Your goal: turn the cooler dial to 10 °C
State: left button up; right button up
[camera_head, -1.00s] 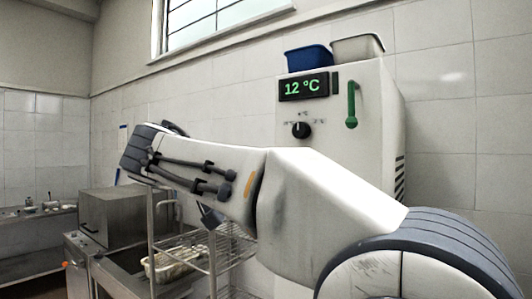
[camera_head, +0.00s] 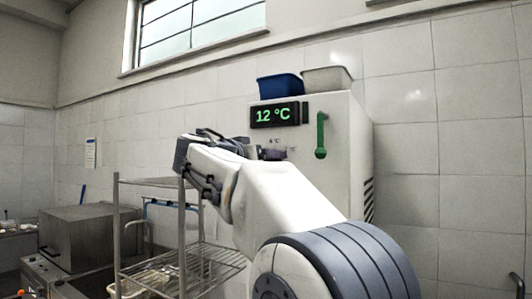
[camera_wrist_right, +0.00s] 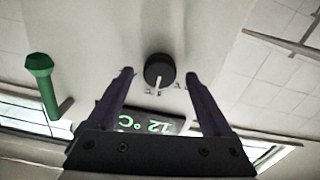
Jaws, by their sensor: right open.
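The cooler (camera_head: 345,130) is a tall white cabinet with a display (camera_head: 275,115) reading 12 °C in green. The display shows upside down in the right wrist view (camera_wrist_right: 150,122). The dial (camera_wrist_right: 160,68) is a round black knob with a white pointer, which points toward the display side. Small scale marks sit around it, too small to read. My right gripper (camera_wrist_right: 160,76) is open, with one finger on each side of the dial and gaps visible. Whether the fingertips reach around the knob's depth is unclear. In the head view my right arm hides the dial.
A green handle (camera_head: 321,135) is on the cooler front, right of the display; it also shows in the right wrist view (camera_wrist_right: 42,80). A blue bin (camera_head: 280,87) and a grey bin (camera_head: 327,79) stand on top. A wire rack (camera_head: 205,262) stands at lower left.

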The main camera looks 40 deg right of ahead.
jog(key=shift+w+d, duration=0.1)
jog(key=shift+d, duration=0.15)
grip_shut()
